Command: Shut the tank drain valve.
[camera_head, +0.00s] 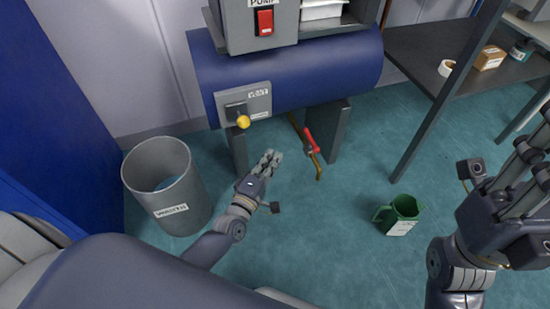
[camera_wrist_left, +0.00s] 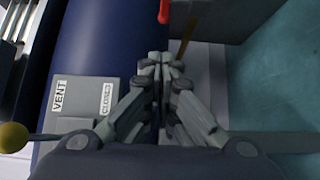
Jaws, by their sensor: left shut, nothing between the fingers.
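The drain valve's red lever (camera_head: 312,142) sits on a thin brass pipe (camera_head: 318,170) under the blue tank (camera_head: 320,75). In the head view the lever runs roughly along the pipe. My left gripper (camera_head: 272,158) is shut and empty, left of the lever and apart from it, in front of the tank's leg. In the left wrist view its fingertips (camera_wrist_left: 166,62) meet below the lever (camera_wrist_left: 164,10) and brass pipe (camera_wrist_left: 186,36), which show only in part at the top. My right gripper (camera_head: 535,145) is at the right edge, its fingertips cut off.
A vent plate (camera_head: 258,100) with a yellow knob (camera_head: 243,122) is on the tank. A grey bin (camera_head: 165,190) stands at left, a green jug (camera_head: 401,214) on the floor at right. A dark table (camera_head: 425,50) stands at back right. The floor between lever and jug is clear.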

